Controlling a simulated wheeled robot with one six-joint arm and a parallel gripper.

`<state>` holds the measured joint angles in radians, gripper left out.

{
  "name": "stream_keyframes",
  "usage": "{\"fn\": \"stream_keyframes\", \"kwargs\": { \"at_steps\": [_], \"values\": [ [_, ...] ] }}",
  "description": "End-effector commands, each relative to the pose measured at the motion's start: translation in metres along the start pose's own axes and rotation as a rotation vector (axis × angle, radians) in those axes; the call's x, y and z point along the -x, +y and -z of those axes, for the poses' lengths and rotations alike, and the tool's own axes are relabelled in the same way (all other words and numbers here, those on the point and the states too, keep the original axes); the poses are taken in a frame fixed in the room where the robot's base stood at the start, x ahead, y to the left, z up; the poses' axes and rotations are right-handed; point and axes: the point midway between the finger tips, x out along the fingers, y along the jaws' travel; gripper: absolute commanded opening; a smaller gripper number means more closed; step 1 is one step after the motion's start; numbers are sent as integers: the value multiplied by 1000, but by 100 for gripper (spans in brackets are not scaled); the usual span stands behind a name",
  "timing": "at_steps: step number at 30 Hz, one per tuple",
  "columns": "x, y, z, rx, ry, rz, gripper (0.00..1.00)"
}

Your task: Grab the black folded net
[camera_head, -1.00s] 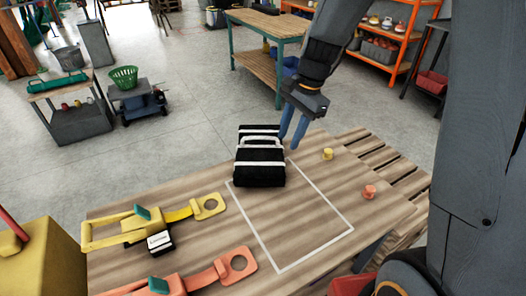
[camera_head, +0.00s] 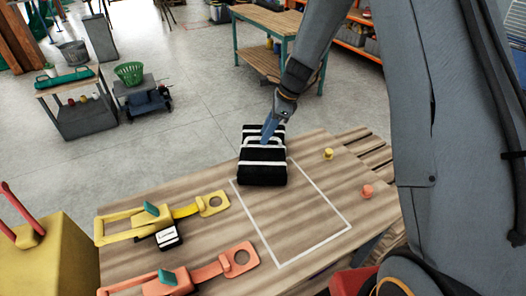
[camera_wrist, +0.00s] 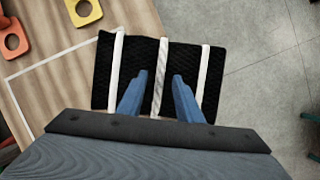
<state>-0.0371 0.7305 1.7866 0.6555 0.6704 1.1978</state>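The black folded net (camera_head: 262,172) is a dark bundle with white straps and a white handle on top. It sits at the far edge of the wooden table, at the far left corner of the white outlined rectangle. In the wrist view the net (camera_wrist: 90,78) lies under my gripper (camera_wrist: 160,82). The two blue fingers are apart, one on each side of the middle white strap. In the head view my gripper (camera_head: 267,138) is at the handle from above; the fingers overlap it there, and I cannot tell whether they touch it.
A yellow tool (camera_head: 160,218) and an orange tool (camera_head: 190,277) lie at the table's left. A yellow peg (camera_head: 328,153) and an orange peg (camera_head: 367,191) stand at the right. A yellow block (camera_head: 60,250) stands at the lower left.

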Motion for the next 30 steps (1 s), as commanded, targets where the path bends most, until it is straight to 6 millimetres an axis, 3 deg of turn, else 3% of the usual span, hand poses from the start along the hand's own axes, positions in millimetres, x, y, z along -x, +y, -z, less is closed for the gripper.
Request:
{"fn": "stream_keyframes", "kwargs": {
  "at_steps": [4,11,17,30],
  "values": [
    [-11,0,0,1,1,0,32],
    [-12,0,0,1,0,1,32],
    [-12,0,0,2,1,1,0],
    [-12,0,0,2,1,1,0]
  ]
}}
